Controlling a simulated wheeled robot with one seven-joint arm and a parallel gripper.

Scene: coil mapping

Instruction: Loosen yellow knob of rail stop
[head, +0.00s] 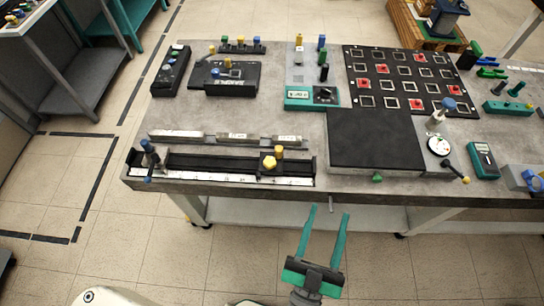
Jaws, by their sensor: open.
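A black rail (210,163) with a pale scale strip lies along the front left edge of the grey table. Near its right end sits a dark rail stop (262,168) with a yellow knob (269,162) on its near side. A second yellow piece (279,151) shows just behind it. My gripper (329,208), with two long green fingers, is open and empty. In the picture it is in front of the table edge, below and right of the knob, apart from it.
Metal bars (245,137) lie behind the rail. A large black plate (375,138) with a green knob (377,178) is to the right. Several instruments fill the table's back. The floor in front is clear.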

